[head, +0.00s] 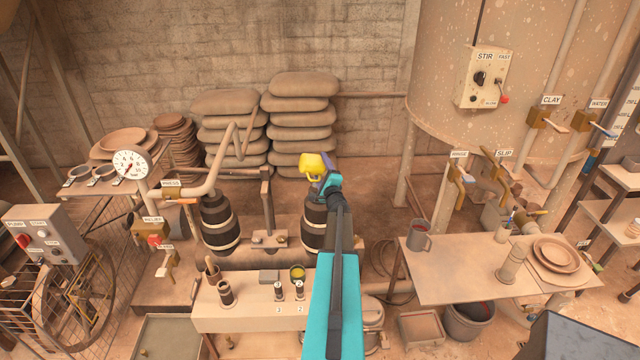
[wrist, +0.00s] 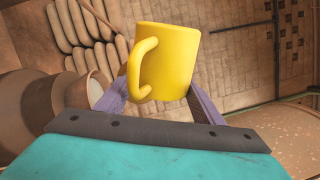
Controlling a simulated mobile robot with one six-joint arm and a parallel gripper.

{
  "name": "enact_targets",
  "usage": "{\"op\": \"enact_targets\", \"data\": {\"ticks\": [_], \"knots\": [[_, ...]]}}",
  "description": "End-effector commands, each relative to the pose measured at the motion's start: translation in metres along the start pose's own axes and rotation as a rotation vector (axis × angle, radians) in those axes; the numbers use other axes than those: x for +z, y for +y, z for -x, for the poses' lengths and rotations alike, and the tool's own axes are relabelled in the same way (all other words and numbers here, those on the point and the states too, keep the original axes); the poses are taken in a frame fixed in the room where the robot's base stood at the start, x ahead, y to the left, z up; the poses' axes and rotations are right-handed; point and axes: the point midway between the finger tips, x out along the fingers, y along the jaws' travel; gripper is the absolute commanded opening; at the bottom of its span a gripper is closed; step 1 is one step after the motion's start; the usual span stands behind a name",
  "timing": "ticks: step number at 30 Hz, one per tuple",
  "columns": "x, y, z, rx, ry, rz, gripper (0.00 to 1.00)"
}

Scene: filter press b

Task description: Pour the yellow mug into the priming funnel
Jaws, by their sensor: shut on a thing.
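The yellow mug (head: 312,165) is held up at the end of my arm, above the right dark banded cylinder (head: 314,225). My gripper (head: 325,181) is shut on it. In the wrist view the mug (wrist: 165,62) sits between the two purple fingers, its handle towards the left. Against the sideways stacked sacks in that view, the mug looks tipped well over. Its inside is hidden. I cannot clearly pick out the priming funnel. A brown round body with a pale part (wrist: 97,90) shows beside the left finger; I cannot tell whether it is the funnel.
Stacked sacks (head: 300,105) stand by the wall behind. A left dark cylinder (head: 218,222) stands with pipework. A low bench (head: 240,312) holds small vessels, one with yellowish contents (head: 298,274). A table (head: 460,264) with a grey mug (head: 419,236) and a large tank (head: 440,80) are right.

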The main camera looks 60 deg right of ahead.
Motion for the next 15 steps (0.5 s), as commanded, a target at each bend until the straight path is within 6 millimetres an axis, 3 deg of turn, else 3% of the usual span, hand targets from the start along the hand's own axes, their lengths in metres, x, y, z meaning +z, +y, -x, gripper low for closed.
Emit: {"op": "enact_targets", "data": {"ticks": [15], "knots": [[-0.0025,-0.0006,0.0001,-0.001,0.009,-0.070,0.27]]}}
